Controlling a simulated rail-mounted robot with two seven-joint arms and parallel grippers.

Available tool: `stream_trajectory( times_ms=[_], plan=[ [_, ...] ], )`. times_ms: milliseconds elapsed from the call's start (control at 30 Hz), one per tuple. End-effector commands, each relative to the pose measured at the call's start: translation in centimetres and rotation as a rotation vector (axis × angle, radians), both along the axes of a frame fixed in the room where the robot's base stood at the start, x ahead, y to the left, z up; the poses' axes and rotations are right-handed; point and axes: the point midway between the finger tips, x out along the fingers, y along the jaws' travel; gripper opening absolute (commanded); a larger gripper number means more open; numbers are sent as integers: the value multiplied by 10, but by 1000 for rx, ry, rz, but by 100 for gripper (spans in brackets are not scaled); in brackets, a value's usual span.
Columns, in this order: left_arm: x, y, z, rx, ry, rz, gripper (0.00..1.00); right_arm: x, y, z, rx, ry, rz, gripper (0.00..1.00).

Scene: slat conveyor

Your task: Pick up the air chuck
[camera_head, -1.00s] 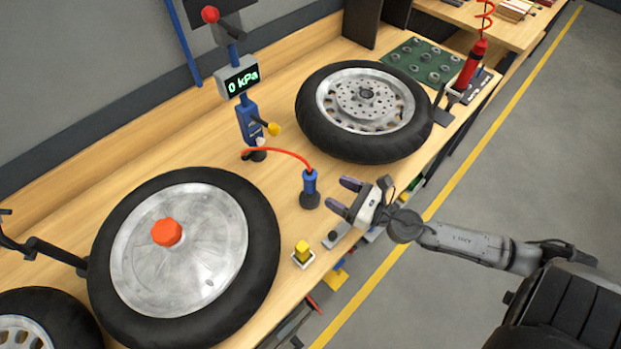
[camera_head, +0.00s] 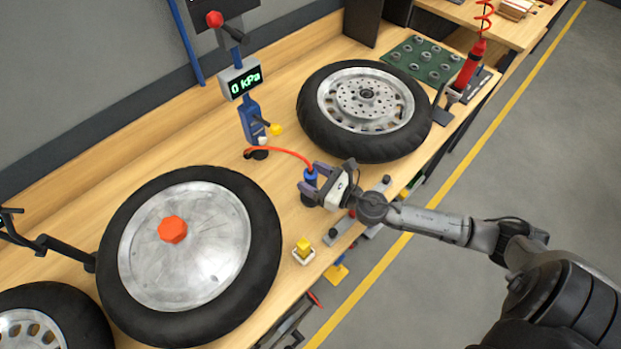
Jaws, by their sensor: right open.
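The air chuck (camera_head: 311,177) is a small blue cylinder standing upright on the wooden bench, with a red hose (camera_head: 283,152) running from its top to the blue gauge post. My right gripper (camera_head: 309,180) is open, with its fingers on either side of the chuck's upper part. Whether the fingers touch it I cannot tell. The lower part of the chuck is partly hidden by the near finger. My left gripper is not in view.
A large tyre with an orange hub nut (camera_head: 172,229) lies at left. Another tyre (camera_head: 365,110) lies behind the chuck. The gauge (camera_head: 241,78) reads 0 kPa.

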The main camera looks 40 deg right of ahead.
Motion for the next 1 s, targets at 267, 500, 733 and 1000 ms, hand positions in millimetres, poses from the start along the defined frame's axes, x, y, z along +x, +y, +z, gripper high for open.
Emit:
stream_trajectory(
  times_ms=[267,500,733,1000],
  plan=[
    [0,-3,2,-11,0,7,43,7,2,0,1,1,0,64],
    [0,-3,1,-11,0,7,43,7,2,0,1,0,0,54],
    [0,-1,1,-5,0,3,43,7,2,0,0,0,0,32],
    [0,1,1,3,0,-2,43,7,2,0,0,0,-1,12]
  ],
)
